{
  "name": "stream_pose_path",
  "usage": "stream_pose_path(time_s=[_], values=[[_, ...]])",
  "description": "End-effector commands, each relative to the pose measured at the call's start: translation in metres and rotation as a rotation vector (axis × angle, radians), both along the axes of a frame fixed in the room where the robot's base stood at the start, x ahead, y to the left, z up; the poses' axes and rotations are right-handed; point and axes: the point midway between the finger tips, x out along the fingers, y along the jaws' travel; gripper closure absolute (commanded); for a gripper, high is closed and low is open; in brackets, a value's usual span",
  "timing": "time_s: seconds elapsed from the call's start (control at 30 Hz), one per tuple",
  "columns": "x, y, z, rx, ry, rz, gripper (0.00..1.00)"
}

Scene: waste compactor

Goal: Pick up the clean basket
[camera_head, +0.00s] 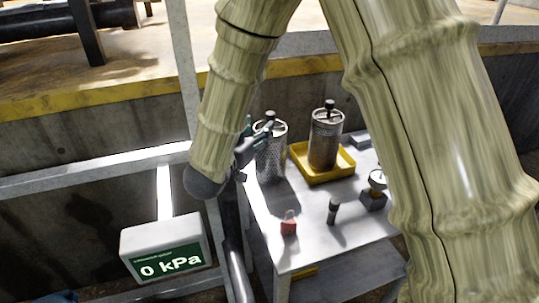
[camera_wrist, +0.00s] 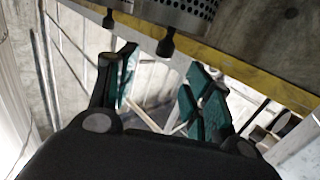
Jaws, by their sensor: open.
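Two perforated metal baskets with dark knobs on top stand upright on a grey table. One basket (camera_head: 271,160) stands on the bare tabletop at the left; the other basket (camera_head: 325,143) stands in a yellow tray (camera_head: 318,179). I cannot tell by look which is the clean one. My gripper (camera_head: 256,127) is at the upper left side of the left basket, partly hidden by my arm. In the wrist view my gripper (camera_wrist: 160,88) is open, its teal-padded fingers apart with nothing between them. A perforated metal surface (camera_wrist: 200,8) shows at the top edge there; contact is unclear.
The table (camera_head: 310,235) also holds a small red item (camera_head: 289,223), a dark small cylinder (camera_head: 333,211) and a knobbed device (camera_head: 375,190). A pressure display (camera_head: 167,250) reading 0 kPa and metal railings (camera_head: 90,177) stand left. A concrete wall with a yellow edge (camera_head: 90,101) lies behind.

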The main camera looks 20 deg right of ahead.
Motion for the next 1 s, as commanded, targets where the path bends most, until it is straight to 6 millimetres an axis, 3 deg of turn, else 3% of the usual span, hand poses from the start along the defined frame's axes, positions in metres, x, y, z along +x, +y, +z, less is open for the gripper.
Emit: stream_pose_path(time_s=[0.3,0.57,1.0], values=[[0.030,-0.029,0.000,0.001,-0.001,-0.004,0.49],[0.041,-0.039,-0.003,0.000,0.001,-0.005,0.49],[0.079,-0.066,-0.009,0.000,0.000,-0.004,0.49]])
